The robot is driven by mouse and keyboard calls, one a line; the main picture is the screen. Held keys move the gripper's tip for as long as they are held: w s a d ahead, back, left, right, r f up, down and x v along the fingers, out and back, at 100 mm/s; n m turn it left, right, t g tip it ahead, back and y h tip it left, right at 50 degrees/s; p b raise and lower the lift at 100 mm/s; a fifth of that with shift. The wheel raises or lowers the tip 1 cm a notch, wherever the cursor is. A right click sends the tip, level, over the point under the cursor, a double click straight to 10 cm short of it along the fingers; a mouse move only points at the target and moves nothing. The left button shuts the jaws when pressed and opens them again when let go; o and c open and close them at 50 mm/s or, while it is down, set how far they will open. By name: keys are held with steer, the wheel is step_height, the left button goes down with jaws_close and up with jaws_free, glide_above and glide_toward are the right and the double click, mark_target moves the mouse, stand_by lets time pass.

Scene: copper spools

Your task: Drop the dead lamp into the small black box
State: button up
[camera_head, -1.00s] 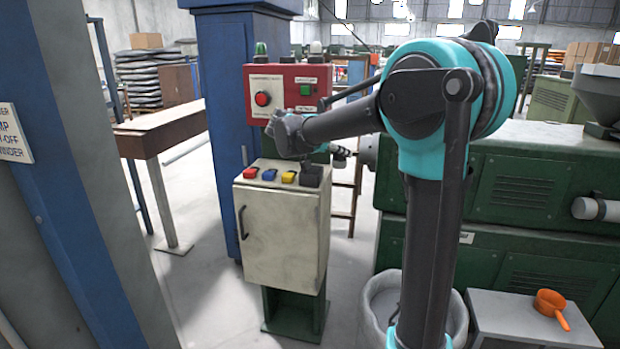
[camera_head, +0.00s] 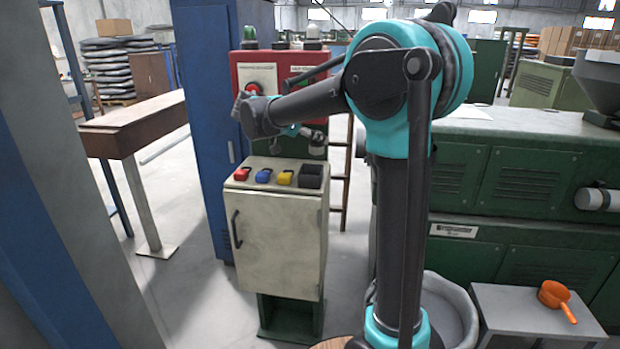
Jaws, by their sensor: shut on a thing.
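The small black box (camera_head: 311,176) is open-topped and sits at the right end of the pale cabinet's top, beside the yellow item. My gripper (camera_head: 317,148) is partly hidden behind my wrist and hangs just above and behind the black box. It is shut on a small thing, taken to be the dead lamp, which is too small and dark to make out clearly. The black box's inside is dark.
The pale cabinet (camera_head: 272,239) also bears red (camera_head: 242,174), blue (camera_head: 264,176) and yellow (camera_head: 285,178) items. A red panel (camera_head: 295,75) with lamps stands behind. A green machine (camera_head: 510,170) and a white bin (camera_head: 450,305) are at right.

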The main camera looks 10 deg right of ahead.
mark_target(311, 145)
steer(key=shift+f, duration=1.7)
steer(key=o, duration=1.2)
steer(key=shift+o, duration=0.2)
